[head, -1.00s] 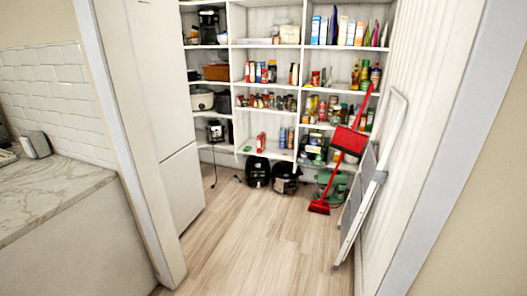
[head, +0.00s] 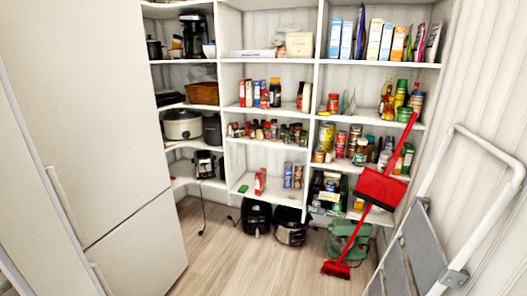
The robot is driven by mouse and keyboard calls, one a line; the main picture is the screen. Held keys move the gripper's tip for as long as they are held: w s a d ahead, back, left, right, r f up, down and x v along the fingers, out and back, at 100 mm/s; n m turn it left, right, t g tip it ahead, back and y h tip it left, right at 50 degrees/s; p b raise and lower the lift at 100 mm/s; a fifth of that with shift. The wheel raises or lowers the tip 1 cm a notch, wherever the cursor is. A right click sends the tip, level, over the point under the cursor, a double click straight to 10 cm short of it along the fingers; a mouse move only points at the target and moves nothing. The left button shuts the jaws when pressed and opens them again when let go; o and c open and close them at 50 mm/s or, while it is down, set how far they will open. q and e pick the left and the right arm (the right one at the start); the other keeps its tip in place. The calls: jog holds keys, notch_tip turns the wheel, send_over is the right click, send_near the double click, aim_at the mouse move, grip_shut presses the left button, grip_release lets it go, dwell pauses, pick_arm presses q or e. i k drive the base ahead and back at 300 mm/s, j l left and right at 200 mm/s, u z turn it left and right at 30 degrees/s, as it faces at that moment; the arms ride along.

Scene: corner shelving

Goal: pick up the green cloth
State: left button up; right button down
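A small flat green thing (head: 243,189) lies at the left front of the low middle shelf (head: 262,199). It could be the green cloth, but it is too small to be sure. A red box (head: 260,181) stands to its right on the same shelf. Neither of my grippers is in view.
A white fridge (head: 90,120) stands at the left. A red broom and dustpan (head: 380,188) and a folded step ladder (head: 430,250) lean at the right. Black appliances (head: 257,216) and a green machine (head: 346,241) stand under the shelves. The wooden floor (head: 240,270) between is clear.

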aim_at(243, 189)
jog(key=i, duration=3)
jog(key=i+z, duration=0.2)
jog(key=z, duration=0.25)
